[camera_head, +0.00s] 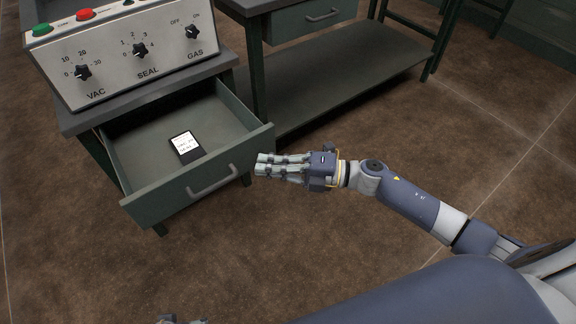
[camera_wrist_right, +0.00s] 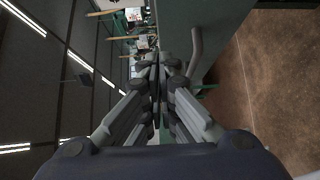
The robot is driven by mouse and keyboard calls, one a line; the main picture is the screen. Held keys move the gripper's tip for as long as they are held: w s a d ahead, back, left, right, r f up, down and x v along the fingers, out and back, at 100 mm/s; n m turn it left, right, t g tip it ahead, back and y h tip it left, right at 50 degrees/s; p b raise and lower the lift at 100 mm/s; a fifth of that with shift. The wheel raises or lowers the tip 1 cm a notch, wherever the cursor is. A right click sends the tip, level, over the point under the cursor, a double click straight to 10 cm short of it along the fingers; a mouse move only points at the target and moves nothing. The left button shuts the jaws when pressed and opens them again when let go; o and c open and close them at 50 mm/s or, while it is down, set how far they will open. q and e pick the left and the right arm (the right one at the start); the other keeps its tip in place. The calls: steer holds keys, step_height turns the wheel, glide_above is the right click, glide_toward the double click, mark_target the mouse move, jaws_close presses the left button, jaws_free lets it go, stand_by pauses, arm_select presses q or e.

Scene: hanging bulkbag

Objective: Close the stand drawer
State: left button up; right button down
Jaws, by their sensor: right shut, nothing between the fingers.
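The stand drawer (camera_head: 140,192) is pulled open from the green stand (camera_head: 80,135) in the head view. Its front panel carries a grey bar handle (camera_head: 214,181). A small dark device with a white label (camera_head: 186,147) lies inside the drawer. My right gripper (camera_head: 262,165) is shut and empty, its fingertips just right of the handle, by the right end of the drawer front. In the right wrist view the closed fingers (camera_wrist_right: 160,70) point toward the green drawer front, with the handle (camera_wrist_right: 195,52) beside them. Whether they touch is unclear. Only a tip of my left gripper (camera_head: 182,320) shows at the bottom edge.
A control panel (camera_head: 135,50) with knobs and red and green buttons sits on the stand. A green workbench (camera_head: 340,75) with a lower shelf and its own shut drawer (camera_head: 315,17) stands right of it. The brown floor in front is clear.

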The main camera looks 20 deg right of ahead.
mark_target(227, 151)
steer(key=w+a, duration=0.2)
steer(key=w, duration=0.1)
steer(key=w+a, duration=0.1)
steer(key=w, duration=0.1)
steer(key=shift+a, duration=0.1)
arm_select(q)
step_height(227, 151, up, 2)
steer(key=shift+w+d, duration=0.1)
steer(key=shift+w, duration=0.05)
steer(key=shift+s+f+b, duration=0.15)
steer(key=shift+s+b, duration=0.05)
steer(key=shift+b, duration=0.1)
arm_select(e)
steer(key=shift+w, duration=0.1)
